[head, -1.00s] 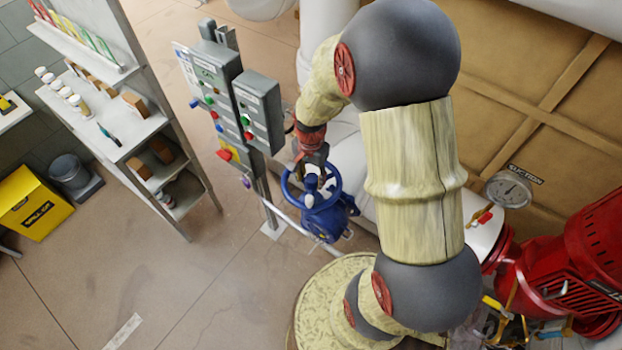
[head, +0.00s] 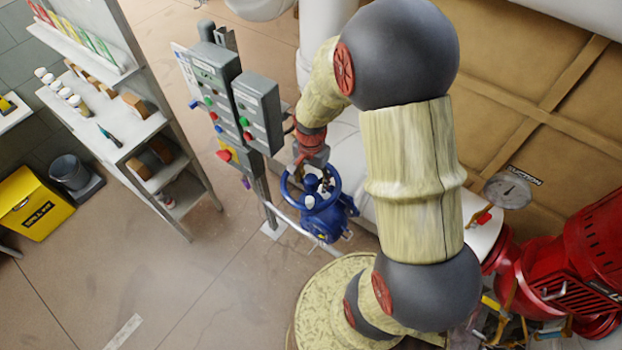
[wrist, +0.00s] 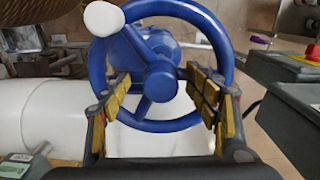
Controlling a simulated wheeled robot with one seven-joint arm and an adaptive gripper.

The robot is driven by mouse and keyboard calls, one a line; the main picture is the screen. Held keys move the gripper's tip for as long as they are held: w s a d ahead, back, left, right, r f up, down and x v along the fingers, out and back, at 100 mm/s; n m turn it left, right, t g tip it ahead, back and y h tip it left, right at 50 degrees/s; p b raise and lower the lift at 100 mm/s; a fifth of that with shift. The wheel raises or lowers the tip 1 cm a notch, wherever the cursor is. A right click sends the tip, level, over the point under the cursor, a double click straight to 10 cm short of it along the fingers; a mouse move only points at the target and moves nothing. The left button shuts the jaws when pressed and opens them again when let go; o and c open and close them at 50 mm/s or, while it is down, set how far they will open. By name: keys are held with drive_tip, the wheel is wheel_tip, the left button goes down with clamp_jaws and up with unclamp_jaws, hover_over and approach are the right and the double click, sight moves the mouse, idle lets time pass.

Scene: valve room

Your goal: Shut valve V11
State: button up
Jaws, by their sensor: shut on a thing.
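A valve with a blue handwheel (head: 338,178) and a blue body stands in the middle of the head view, below my wrist. In the wrist view the blue handwheel (wrist: 97,65) faces me, with spokes, a round hub and a white knob (wrist: 103,18) at the top left of its rim. My gripper (wrist: 160,84) has its yellow-padded fingers on either side of the lower wheel and hub, shut on the handwheel. In the head view my gripper (head: 300,170) is at the wheel's far left rim. The exact contact is partly hidden. No V11 tag is readable.
Grey control boxes (head: 258,110) with coloured buttons stand close left of my wrist. A white pipe (wrist: 60,118) runs behind the wheel. A red pump (head: 570,270) and a gauge (head: 508,190) are at the right. Open floor (head: 150,280) lies at the left.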

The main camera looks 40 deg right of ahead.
drive_tip(key=r+p, duration=0.1)
drive_tip(key=w+r+p, duration=0.1)
drive_tip(key=r, duration=0.1)
drive_tip(key=shift+s+a+r+p, duration=0.1)
drive_tip(key=shift+s+r+p, duration=0.3)
drive_tip(key=shift+r, duration=0.25)
drive_tip(key=shift+s+r+p, duration=0.25)
drive_tip(key=shift+s+r, duration=0.2)
drive_tip(key=shift+r, duration=0.55)
drive_tip(key=shift+w+p, duration=0.35)
drive_tip(key=shift+w, duration=0.25)
drive_tip(key=shift+s, duration=0.35)
drive_tip(key=shift+w+n, duration=0.2)
drive_tip(key=shift+n, duration=0.9)
drive_tip(key=n, duration=0.2)
drive_tip(key=shift+s+n, duration=0.1)
drive_tip(key=shift+n, duration=1.2)
drive_tip(key=n, duration=0.4)
drive_tip(key=shift+f, duration=0.1)
